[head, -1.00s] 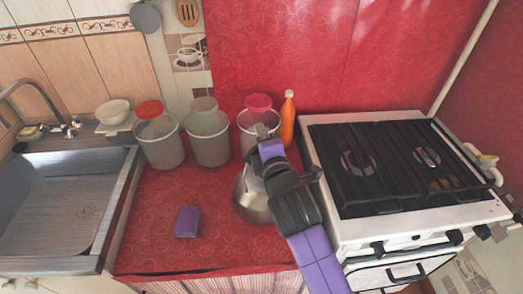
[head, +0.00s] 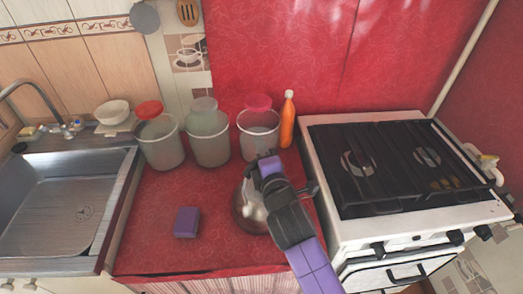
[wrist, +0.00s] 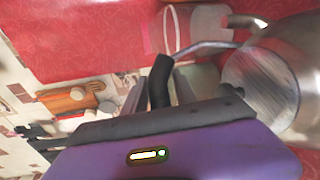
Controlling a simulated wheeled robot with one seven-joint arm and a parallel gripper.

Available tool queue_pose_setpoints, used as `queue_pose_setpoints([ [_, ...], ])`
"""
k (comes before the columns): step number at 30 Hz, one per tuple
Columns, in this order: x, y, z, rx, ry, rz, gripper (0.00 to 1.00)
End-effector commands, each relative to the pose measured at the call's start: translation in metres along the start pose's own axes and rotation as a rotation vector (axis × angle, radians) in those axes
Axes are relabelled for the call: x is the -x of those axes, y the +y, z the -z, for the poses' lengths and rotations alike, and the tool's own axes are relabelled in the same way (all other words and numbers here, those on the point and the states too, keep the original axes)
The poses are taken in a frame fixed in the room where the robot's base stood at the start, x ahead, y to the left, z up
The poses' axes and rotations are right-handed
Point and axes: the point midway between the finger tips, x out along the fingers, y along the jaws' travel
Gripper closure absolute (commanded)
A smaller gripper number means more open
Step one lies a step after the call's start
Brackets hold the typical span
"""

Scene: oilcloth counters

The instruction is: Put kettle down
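The metal kettle (head: 248,212) is at the front right of the red counter, partly hidden by my arm in the head view. In the wrist view the shiny kettle body (wrist: 265,85) is at the right edge, and its wire handle with a black grip (wrist: 161,78) reaches left. My gripper (wrist: 160,97) has its fingers on either side of that black grip and looks shut on it. In the head view my gripper (head: 262,168) is above the kettle. Whether the kettle's base touches the counter I cannot tell.
Several pale canisters, such as the middle one (head: 209,140), line the counter's back. An orange bottle (head: 287,120) stands near the stove (head: 330,225). A purple block (head: 186,222) lies left of the kettle. The sink (head: 60,195) is at the left. The front-left counter (head: 150,245) is clear.

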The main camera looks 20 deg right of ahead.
Motion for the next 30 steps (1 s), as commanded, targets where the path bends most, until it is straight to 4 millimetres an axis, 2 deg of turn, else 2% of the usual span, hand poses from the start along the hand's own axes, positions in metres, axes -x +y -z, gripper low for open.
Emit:
queue_pose_setpoints([
  [11, 0.0, 0.002, -0.001, 0.0, -0.001, 0.0, 0.56],
  [14, 0.006, 0.001, 0.0, 0.0, 0.0, 0.001, 0.56],
  [30, 0.104, 0.0, 0.0, 0.0, 0.0, 0.002, 0.56],
])
